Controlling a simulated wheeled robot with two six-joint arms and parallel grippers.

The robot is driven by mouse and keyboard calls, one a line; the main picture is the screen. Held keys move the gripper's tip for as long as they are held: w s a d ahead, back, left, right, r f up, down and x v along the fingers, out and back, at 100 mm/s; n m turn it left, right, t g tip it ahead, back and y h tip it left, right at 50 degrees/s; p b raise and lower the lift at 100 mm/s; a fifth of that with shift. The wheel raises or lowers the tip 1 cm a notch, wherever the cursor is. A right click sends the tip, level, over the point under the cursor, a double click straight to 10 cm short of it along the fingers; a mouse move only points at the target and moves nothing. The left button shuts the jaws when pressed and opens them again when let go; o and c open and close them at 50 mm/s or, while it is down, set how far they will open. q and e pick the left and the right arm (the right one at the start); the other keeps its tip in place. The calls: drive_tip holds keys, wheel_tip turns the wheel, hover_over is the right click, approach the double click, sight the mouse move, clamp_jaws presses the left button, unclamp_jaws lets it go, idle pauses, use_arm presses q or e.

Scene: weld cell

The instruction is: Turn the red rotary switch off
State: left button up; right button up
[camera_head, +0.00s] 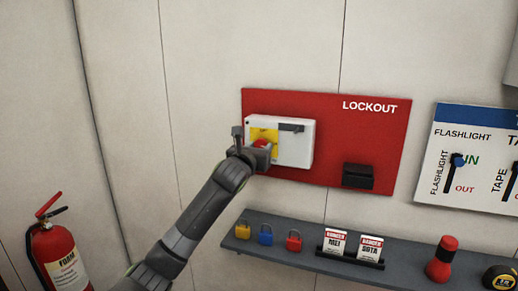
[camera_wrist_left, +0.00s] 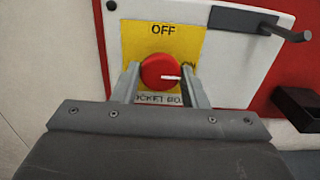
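The red rotary switch (camera_wrist_left: 160,71) sits on a yellow plate (camera_wrist_left: 178,40) marked OFF at the top and ON at the right. Its white pointer line points right, toward ON. The plate is on a white box (camera_head: 295,150) on the red LOCKOUT board (camera_head: 350,130). My left gripper (camera_wrist_left: 160,82) has its two fingers on either side of the red knob; I cannot tell whether they touch it. In the head view the left gripper (camera_head: 256,145) is at the box and partly covers the switch (camera_head: 264,143). My right gripper is not in view.
A black holder (camera_head: 357,176) is on the board's lower right. Below, a grey shelf (camera_head: 300,261) carries several padlocks, danger tags (camera_head: 370,247) and a red-and-black flashlight (camera_head: 441,260). A fire extinguisher (camera_head: 60,258) stands at left. A grey handle (camera_wrist_left: 285,32) sticks out from the box.

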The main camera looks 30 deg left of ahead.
use_arm(q)
drive_tip(key=c, duration=0.5)
drive_tip(key=n+p, duration=0.2)
drive_tip(key=n, duration=0.1)
drive_tip(key=shift+r+p, duration=0.1)
drive_tip(key=shift+p, duration=0.2)
drive_tip(key=n+p, duration=0.2)
drive_tip(key=n, duration=0.2)
drive_tip(key=shift+d+n, duration=0.1)
drive_tip(key=shift+n, duration=0.2)
drive_tip(key=n+p, duration=0.2)
drive_tip(key=n, duration=0.3)
drive_tip(key=shift+n, duration=0.3)
drive_tip(key=n+p, duration=0.1)
drive_tip(key=n, duration=0.3)
drive_tip(key=shift+n, duration=0.3)
